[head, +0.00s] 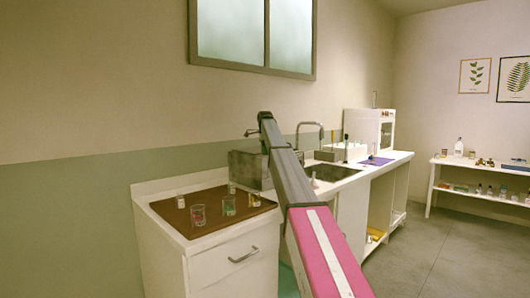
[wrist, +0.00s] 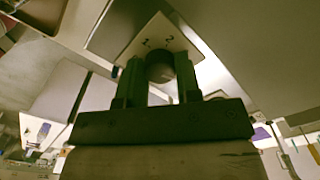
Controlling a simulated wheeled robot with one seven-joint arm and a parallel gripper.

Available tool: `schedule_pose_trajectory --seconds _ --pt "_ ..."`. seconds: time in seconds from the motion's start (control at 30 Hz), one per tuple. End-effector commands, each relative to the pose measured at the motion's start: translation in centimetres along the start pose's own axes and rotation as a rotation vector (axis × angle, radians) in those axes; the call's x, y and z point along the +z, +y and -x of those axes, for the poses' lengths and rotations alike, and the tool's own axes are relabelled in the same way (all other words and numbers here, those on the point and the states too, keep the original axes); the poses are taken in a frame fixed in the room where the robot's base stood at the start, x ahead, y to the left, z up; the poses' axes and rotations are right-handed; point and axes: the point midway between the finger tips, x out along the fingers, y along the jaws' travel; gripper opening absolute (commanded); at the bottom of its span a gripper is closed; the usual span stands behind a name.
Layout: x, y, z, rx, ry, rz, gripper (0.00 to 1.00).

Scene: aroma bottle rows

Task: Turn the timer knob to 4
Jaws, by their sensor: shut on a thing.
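In the wrist view, my gripper (wrist: 159,77) has its two fingers on either side of a dark round timer knob (wrist: 160,66), shut on it. The knob sits in front of a pale dial plate (wrist: 150,40) that carries small dark marks. Most of the dial is hidden or too small to read, so I cannot tell the knob's setting. In the head view, my arm reaches over the counter beside a grey box (head: 247,168). My gripper and the knob cannot be made out there.
A brown tray (head: 185,222) with several small glass vessels (head: 199,214) lies on the near counter. Behind my arm are a sink (head: 333,172), a faucet (head: 320,130) and a white cabinet-like appliance (head: 370,128). A shelf with bottles (head: 480,165) stands at right. The floor (head: 440,255) is clear.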

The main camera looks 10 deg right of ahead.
Motion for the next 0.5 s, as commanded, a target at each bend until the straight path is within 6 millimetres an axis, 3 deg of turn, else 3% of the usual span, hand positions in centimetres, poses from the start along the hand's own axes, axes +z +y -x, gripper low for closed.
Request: schedule_pose_trajectory --seconds 0.5 --pt "-0.02 -0.02 0.01 -0.001 0.000 -0.118 0.08"
